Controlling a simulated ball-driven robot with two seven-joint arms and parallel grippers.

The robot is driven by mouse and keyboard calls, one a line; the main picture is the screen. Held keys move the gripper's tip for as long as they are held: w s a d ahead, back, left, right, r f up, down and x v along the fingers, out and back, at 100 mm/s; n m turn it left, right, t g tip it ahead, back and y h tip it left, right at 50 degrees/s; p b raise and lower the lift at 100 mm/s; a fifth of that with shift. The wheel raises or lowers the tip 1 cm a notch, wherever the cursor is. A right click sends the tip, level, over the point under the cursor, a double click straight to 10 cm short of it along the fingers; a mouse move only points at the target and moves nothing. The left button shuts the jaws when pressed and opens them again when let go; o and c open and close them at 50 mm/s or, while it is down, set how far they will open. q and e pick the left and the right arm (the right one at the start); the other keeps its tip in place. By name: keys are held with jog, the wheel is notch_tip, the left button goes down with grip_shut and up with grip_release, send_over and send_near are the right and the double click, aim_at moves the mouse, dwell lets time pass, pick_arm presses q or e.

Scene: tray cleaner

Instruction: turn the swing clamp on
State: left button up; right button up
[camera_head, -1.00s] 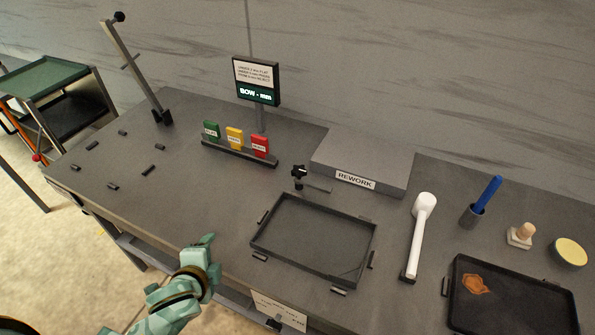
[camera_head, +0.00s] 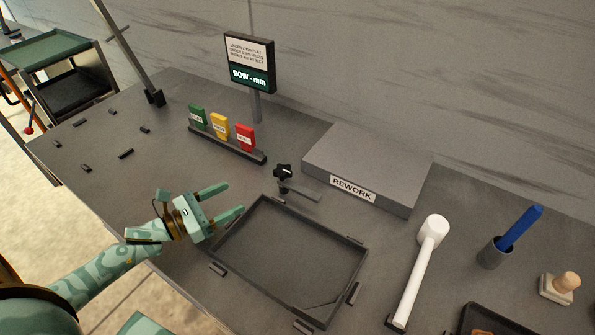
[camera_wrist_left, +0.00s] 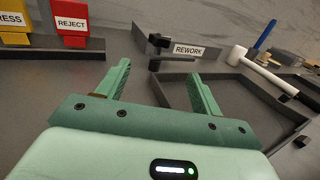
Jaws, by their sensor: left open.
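The swing clamp (camera_head: 285,174) stands behind the back corner of an empty dark tray (camera_head: 222,240). It has a black star-shaped knob on top and a flat grey arm pointing right, towards the rework block. In the left wrist view the clamp (camera_wrist_left: 160,42) shows ahead, beyond and between my fingertips. My left gripper (camera_head: 236,198) is open and empty, above the table by the tray's left back corner, short of the clamp and to its left. In the left wrist view its two fingers (camera_wrist_left: 160,82) are spread apart. My right gripper is not in view.
A raised block labelled REWORK (camera_head: 385,160) stands right of the clamp. Green, yellow and red tags (camera_head: 220,126) stand in a rack behind left, before a sign (camera_head: 250,62). A white mallet (camera_head: 420,265) lies right of the tray. Small dark blocks (camera_head: 126,153) lie at left.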

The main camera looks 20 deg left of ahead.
aim_at(275, 174)
pick_arm(q)
jog(key=x, duration=0.4)
jog(key=shift+w+a+r, duration=0.1)
jog(key=shift+w+r, duration=0.1)
jog(key=shift+w, duration=0.05)
jog(key=x, duration=0.4)
jog(key=shift+w, duration=0.2)
jog(key=x, duration=0.6)
jog(key=shift+w+d, duration=0.15)
jog(key=shift+d, duration=0.3)
jog(key=shift+w+d, duration=0.3)
jog(key=shift+w, duration=0.15)
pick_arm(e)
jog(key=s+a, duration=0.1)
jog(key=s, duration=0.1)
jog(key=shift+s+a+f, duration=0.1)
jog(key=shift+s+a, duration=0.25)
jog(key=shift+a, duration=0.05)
pick_arm(q)
jog(key=c, duration=1.4)
jog(key=shift+h, duration=0.3)
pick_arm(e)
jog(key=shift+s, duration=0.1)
